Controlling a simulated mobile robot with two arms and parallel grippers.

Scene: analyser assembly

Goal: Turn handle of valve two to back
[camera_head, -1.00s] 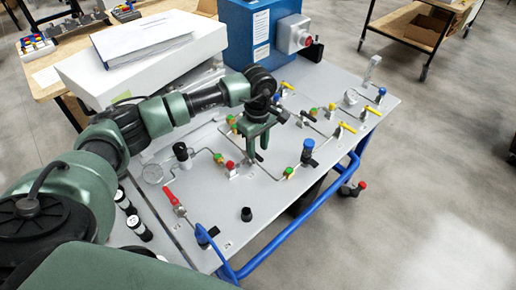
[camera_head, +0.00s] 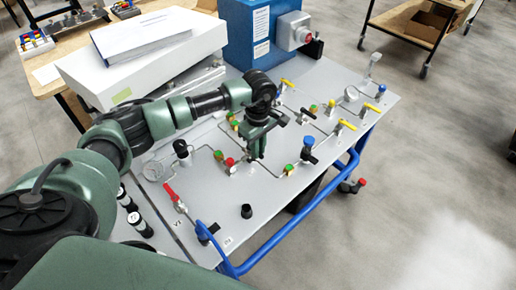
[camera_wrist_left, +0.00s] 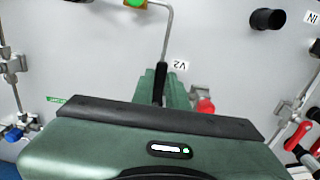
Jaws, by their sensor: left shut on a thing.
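My left gripper (camera_head: 256,153) points down onto the grey panel (camera_head: 215,200), near the middle of its pipework. In the left wrist view its two green fingers (camera_wrist_left: 162,92) are shut on a slim black handle (camera_wrist_left: 158,84), the handle of valve two. The label V2 (camera_wrist_left: 180,65) is right beside it. The handle is mostly hidden between the fingers, and the valve body is hidden below the gripper. My right gripper is not in view.
A red-capped fitting (camera_head: 230,163) and a green-and-yellow fitting (camera_head: 289,169) stand close to the gripper. A red-handled valve (camera_head: 172,194), a black knob (camera_head: 246,211) and a blue-topped valve (camera_head: 308,142) stand nearby. A blue box (camera_head: 262,35) stands at the back.

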